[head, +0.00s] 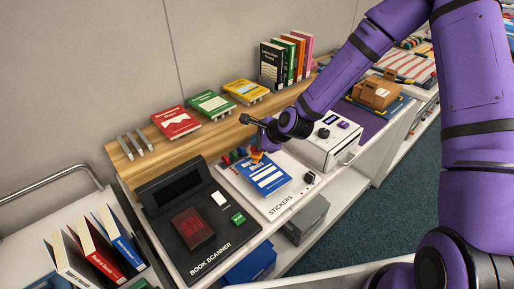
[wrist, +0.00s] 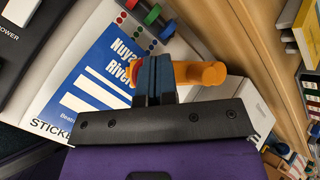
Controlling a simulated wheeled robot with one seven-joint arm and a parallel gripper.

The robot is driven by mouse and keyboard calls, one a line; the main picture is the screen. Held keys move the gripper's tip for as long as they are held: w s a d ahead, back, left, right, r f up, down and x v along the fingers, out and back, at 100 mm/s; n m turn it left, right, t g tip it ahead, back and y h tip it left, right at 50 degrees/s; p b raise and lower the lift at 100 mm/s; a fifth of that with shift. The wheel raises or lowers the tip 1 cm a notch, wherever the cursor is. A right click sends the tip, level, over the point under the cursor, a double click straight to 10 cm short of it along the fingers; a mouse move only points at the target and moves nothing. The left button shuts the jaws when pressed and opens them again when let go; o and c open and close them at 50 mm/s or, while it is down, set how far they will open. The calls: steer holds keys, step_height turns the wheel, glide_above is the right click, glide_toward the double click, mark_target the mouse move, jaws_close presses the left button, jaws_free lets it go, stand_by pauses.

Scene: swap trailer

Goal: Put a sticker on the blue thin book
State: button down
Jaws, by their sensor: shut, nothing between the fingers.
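The blue thin book (head: 268,180) lies flat, cover up, on the white board marked STICKERS (head: 281,208). Its blue and white cover also shows in the wrist view (wrist: 85,75). My gripper (head: 257,152) is over the book's far edge. In the wrist view my gripper's dark fingers (wrist: 152,80) are together and empty, beside an orange knob-like piece (wrist: 205,73) that they partly hide. Red, green (wrist: 152,15) and blue (wrist: 168,30) pieces stand in a row near it. Small coloured dots (wrist: 121,15) lie between them and the book.
A book scanner (head: 195,225) stands left of the board. A white box with a dark knob (head: 328,148) stands to the right. Books lie on the wooden shelf (head: 225,130) behind, with upright books (head: 285,60) at its far end. More books (head: 95,245) stand at lower left.

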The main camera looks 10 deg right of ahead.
steer(key=shift+f, duration=0.7)
stand_by(0.7)
steer(key=shift+r, duration=0.1)
stand_by(0.3)
steer(key=shift+r, duration=1)
steer(key=shift+r, duration=2.5)
